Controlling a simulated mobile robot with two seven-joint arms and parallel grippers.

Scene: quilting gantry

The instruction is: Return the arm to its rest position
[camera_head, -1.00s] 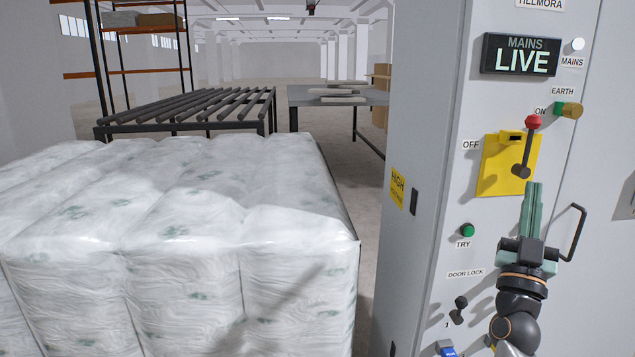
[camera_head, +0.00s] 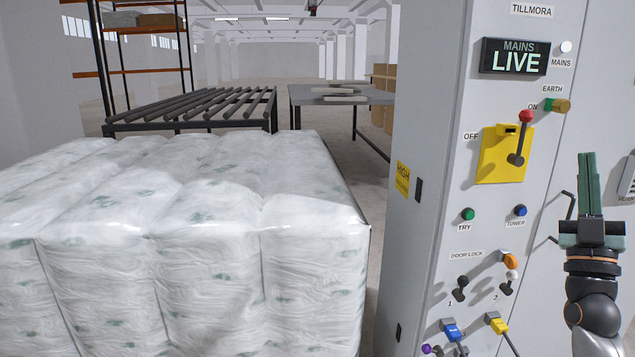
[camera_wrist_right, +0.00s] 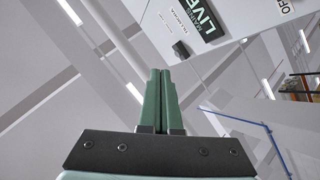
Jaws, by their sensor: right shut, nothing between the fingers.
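My right gripper (camera_head: 588,180) is at the right edge of the head view, in front of the grey cabinet (camera_head: 425,250) and pointing up. Its green fingers are together with nothing between them, and they also show shut in the right wrist view (camera_wrist_right: 160,85). It is apart from the yellow switch plate (camera_head: 490,165) with its red-knobbed lever (camera_head: 525,118), which is to its left. The lever knob is up, beside the ON label. The display (camera_head: 515,57) reads MAINS LIVE. My left gripper is not in view.
The cabinet carries a green TRY button (camera_head: 467,214), a blue button (camera_head: 520,210), door-lock levers (camera_head: 460,288) and a door handle (camera_head: 568,205) close to my right gripper. Wrapped white bales (camera_head: 200,240) fill the left. A roller conveyor (camera_head: 195,107) and a table (camera_head: 345,97) stand behind.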

